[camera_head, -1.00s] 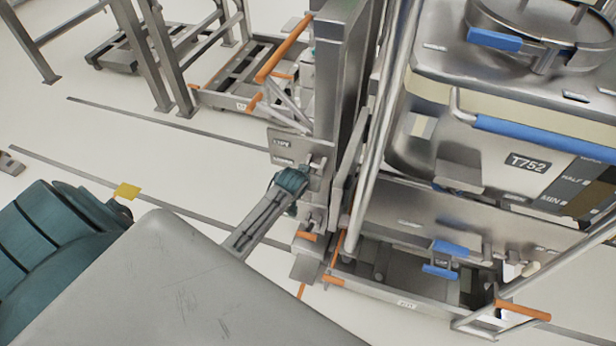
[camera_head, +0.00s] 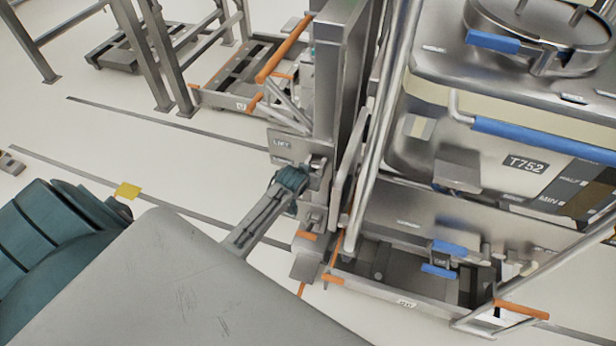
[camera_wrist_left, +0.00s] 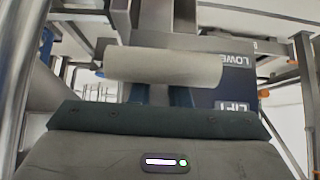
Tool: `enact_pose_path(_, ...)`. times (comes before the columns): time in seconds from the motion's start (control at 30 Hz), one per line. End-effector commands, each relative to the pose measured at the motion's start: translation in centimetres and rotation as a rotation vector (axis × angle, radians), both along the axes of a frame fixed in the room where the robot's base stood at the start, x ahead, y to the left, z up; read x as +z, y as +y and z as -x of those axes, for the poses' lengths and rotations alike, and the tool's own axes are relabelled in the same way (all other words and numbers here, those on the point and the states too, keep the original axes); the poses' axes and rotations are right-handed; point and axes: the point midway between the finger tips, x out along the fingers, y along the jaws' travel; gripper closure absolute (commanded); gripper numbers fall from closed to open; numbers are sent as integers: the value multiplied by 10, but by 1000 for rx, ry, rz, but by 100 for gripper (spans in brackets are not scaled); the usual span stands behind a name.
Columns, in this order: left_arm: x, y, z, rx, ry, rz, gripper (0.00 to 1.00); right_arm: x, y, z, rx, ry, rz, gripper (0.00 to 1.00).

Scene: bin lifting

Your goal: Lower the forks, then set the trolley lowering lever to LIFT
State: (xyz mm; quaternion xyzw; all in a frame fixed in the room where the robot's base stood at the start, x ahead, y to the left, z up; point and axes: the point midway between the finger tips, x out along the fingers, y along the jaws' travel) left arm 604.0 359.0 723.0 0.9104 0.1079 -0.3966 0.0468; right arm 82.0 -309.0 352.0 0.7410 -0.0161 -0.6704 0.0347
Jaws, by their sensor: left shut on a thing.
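My left gripper (camera_head: 298,180) reaches in to a small metal control on the side of the lift column (camera_head: 335,90). In the left wrist view, its fingers (camera_wrist_left: 166,94) are shut at a pale cylindrical lever handle (camera_wrist_left: 163,68) lying crosswise. Beside the handle is a dark label plate (camera_wrist_left: 232,80) that reads LOWER and LIFT, upside down in this view. The fingers hide part of the lever in the head view. The forks cannot be made out clearly. My right gripper is not in view.
A large steel bin marked T752 (camera_head: 525,164) stands right of the column, above a low steel trolley (camera_head: 405,301) with orange handles. Another trolley (camera_head: 235,101) stands behind at the left.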

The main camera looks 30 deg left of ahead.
Motion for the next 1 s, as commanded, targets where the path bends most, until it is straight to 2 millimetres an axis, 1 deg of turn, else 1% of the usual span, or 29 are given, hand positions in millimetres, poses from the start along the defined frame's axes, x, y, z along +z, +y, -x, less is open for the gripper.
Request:
enact_pose_path(0.87, 2, 1, -1, -1, -4, -3, 100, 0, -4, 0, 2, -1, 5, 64)
enact_pose_path(0.9, 2, 1, -1, 0, -5, -3, 80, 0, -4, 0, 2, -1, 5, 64)
enact_pose_path(0.97, 2, 1, -1, 0, -5, -3, 68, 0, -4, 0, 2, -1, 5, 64)
enact_pose_path(1.0, 2, 1, -1, 0, -4, -2, 60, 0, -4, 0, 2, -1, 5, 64)
